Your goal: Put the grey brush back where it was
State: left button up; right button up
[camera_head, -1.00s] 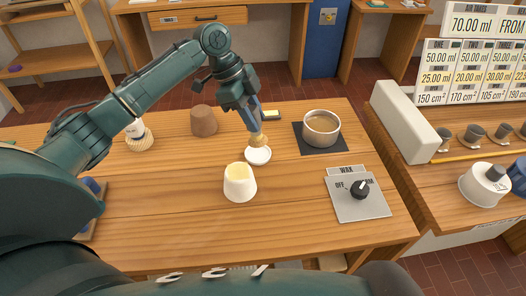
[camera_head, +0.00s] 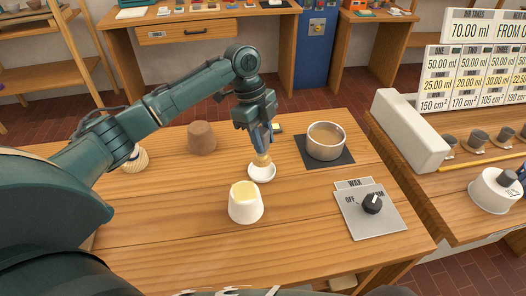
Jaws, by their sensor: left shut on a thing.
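My left gripper (camera_head: 264,143) points down over the middle of the wooden table and is shut on the brush (camera_head: 262,160). Only the brush's tan lower end shows below the fingers; its handle is hidden by the gripper, so I cannot see its grey. The tan end is at a small white dish (camera_head: 263,175), over or touching its hollow; I cannot tell which. A white cup with pale yellow content (camera_head: 246,206) stands just in front of the dish. My right gripper is not in view.
A pot of brown liquid (camera_head: 325,142) stands on a dark mat to the right. A grey WAX dial plate (camera_head: 358,220) lies at front right. A brown cylinder (camera_head: 201,138) and a striped ball-like thing (camera_head: 136,160) are at back left. The left front table is clear.

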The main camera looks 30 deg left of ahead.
pick_arm(q)
jog(key=shift+f, duration=2.2)
jog(key=shift+f, duration=0.15)
jog(key=o, duration=1)
jog(key=shift+c, duration=0.2)
jog(key=v, duration=1.2)
